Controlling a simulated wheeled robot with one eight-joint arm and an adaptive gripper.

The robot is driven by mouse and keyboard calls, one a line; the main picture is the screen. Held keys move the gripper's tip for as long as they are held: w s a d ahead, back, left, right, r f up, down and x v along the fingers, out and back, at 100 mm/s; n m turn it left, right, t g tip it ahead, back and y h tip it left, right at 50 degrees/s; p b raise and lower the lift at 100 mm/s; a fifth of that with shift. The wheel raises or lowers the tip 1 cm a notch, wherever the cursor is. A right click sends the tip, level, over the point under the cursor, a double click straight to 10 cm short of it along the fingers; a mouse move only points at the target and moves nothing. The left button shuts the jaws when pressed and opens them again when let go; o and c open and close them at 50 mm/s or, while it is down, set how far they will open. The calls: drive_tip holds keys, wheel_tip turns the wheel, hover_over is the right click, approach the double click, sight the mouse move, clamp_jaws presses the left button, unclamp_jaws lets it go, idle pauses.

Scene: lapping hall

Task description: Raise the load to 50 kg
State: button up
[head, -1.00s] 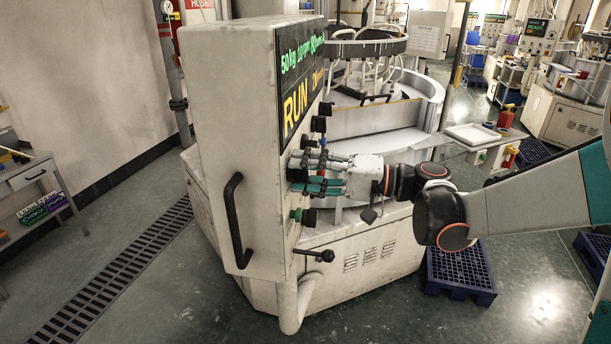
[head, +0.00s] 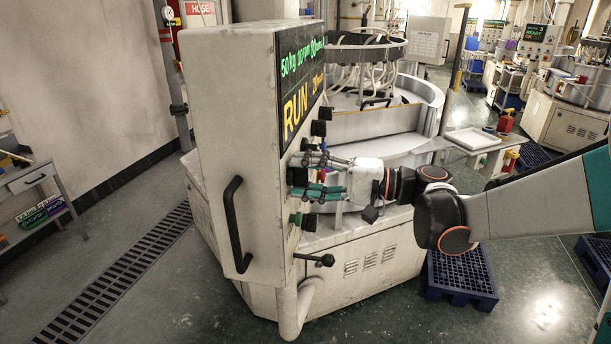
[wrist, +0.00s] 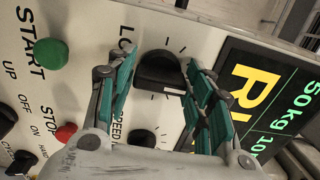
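The machine's control cabinet (head: 235,130) stands in the middle of the head view. Its display (head: 300,80) reads 50 kg and RUN; part of it also shows in the wrist view (wrist: 262,105). A black load knob (wrist: 158,72), its label partly hidden, sits on the panel with its pale pointer mark toward the lower right. My gripper (wrist: 160,64) has one teal finger on each side of this knob, with narrow gaps that look clear. It is open and faces the panel in the head view (head: 305,177).
A green START button (wrist: 51,54), a red STOP button (wrist: 66,133) and a second black knob marked SPEED (wrist: 142,138) are close by. A black lever (head: 318,259) sticks out below. Blue pallets (head: 460,275) lie on the floor at right.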

drive_tip(key=shift+o, duration=0.5)
drive_tip(key=shift+d, duration=0.1)
drive_tip(key=v, duration=1.1)
drive_tip(key=shift+s+d, duration=0.15)
drive_tip(key=shift+d, duration=0.2)
drive_tip(key=shift+f, duration=0.1)
